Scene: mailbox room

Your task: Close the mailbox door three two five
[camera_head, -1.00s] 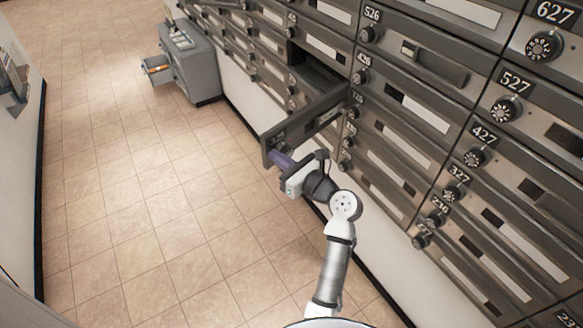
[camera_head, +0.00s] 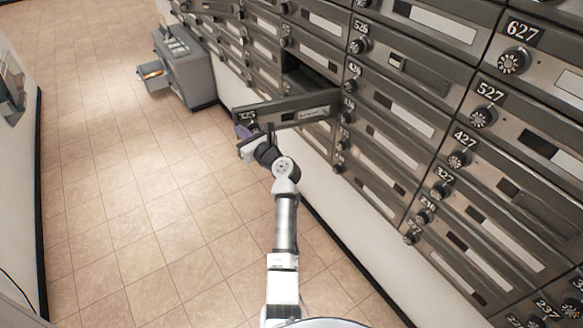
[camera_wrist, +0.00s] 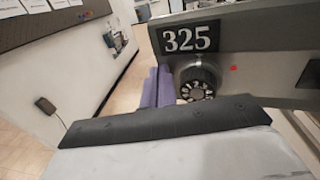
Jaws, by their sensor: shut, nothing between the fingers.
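Mailbox door 325 (camera_head: 288,112) stands open, jutting out from the mailbox wall into the aisle. Its opening (camera_head: 312,82) shows dark behind it. In the wrist view, the door's black 325 plate (camera_wrist: 187,39) and round dial knob (camera_wrist: 196,82) are close and clear. My gripper (camera_head: 243,132) has purple fingers and is at the door's free end, near the number plate. In the wrist view the purple fingers (camera_wrist: 158,88) are just left of the dial, shut and empty. I cannot tell whether they touch the door.
Rows of closed mailboxes (camera_head: 400,125) fill the right side, with dial knobs standing out. A grey cabinet (camera_head: 190,70) with an open drawer (camera_head: 153,77) stands farther down the aisle. The tiled floor (camera_head: 130,200) at left is clear up to the white wall.

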